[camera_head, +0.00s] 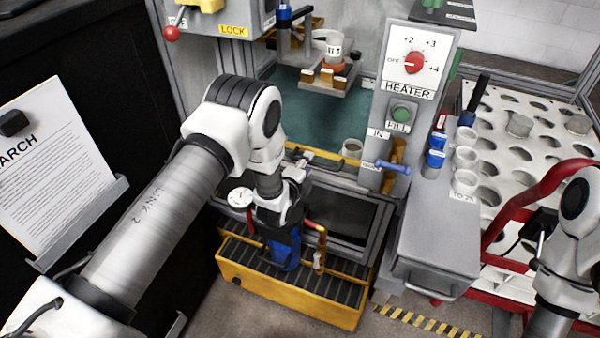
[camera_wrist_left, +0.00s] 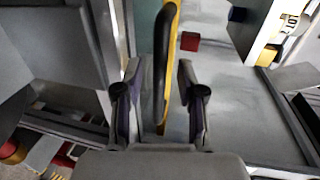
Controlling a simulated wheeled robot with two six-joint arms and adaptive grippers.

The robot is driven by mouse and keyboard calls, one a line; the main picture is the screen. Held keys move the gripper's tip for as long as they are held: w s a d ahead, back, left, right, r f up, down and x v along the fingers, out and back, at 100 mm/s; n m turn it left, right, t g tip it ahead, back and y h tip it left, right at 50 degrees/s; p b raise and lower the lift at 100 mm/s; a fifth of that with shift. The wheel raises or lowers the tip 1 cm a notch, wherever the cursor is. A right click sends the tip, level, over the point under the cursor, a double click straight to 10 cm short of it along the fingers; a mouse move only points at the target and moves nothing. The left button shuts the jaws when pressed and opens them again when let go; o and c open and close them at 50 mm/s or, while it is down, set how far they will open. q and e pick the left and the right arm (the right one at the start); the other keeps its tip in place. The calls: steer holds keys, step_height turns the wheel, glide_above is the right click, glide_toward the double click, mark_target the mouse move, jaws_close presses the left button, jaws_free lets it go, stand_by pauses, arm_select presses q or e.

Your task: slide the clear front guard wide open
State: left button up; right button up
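The clear front guard is hard to make out against the teal bed behind it. Its yellow and black handle (camera_head: 318,157) shows low at the front of the machine in the head view. In the left wrist view the handle (camera_wrist_left: 164,65) stands as a black bar on a yellow strip. My left gripper (camera_head: 302,168) is at the handle's left part, partly hidden by its own wrist. In the left wrist view its fingers (camera_wrist_left: 161,95) are apart, one on each side of the bar, with gaps visible on both sides.
A heater panel (camera_head: 408,65) with a red knob and a blue-handled valve (camera_head: 393,167) stand right of the opening. A yellow grated tray (camera_head: 290,287) lies below. A white rack (camera_head: 515,140) and red rail (camera_head: 520,205) are at right, near my right arm.

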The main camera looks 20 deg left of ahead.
arm_select(q)
steer(key=v, duration=1)
steer(key=shift+s, duration=0.3)
steer(key=s+a+f+n+g, duration=0.1)
steer(key=s+f+n+g, duration=0.6)
steer(key=s, duration=0.6)
steer(key=s+a+f+n+g, duration=0.2)
steer(key=s+f+n+g, duration=0.25)
steer(key=s+f, duration=0.6)
steer(key=s+r+n+g, duration=0.2)
steer(key=s+n+g, duration=0.2)
steer(key=s+n, duration=0.5)
step_height(320, 180, up, 12)
steer(key=s+m+p, duration=0.1)
steer(key=p, duration=1.1)
steer(key=shift+s+d+r+m+y, duration=0.15)
steer(key=shift+d+m+y, duration=0.15)
steer(key=shift+m, duration=0.05)
